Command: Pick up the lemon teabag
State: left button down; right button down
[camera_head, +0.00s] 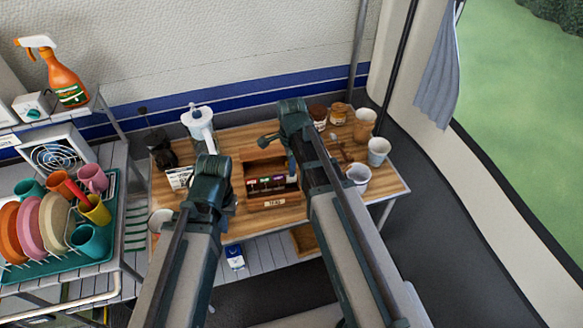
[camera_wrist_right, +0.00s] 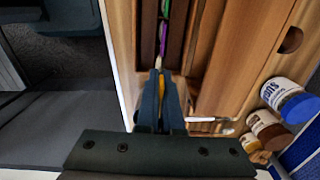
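The wooden tea box (camera_head: 256,204) stands on the wooden table, with a white label on its front and coloured teabags in its slots. In the right wrist view, the box (camera_wrist_right: 174,40) shows green and purple teabags in a row. The yellow lemon teabag (camera_wrist_right: 161,84) is at the near end of that row. My right gripper (camera_wrist_right: 160,78) has its blue-grey fingers on either side of the lemon teabag; whether they press on it is not clear.
Jars (camera_head: 318,112), cups (camera_head: 378,150) and a white mug (camera_head: 358,175) stand at the table's right. A white pitcher (camera_head: 200,122) and a dark grinder-like item (camera_head: 160,145) are at the back left. A dish rack (camera_head: 75,262) with plates and cups is further left.

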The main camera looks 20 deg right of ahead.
notch_tip(320, 180, up, 12)
jog(key=p, duration=1.1)
jog(key=shift+r, duration=0.1)
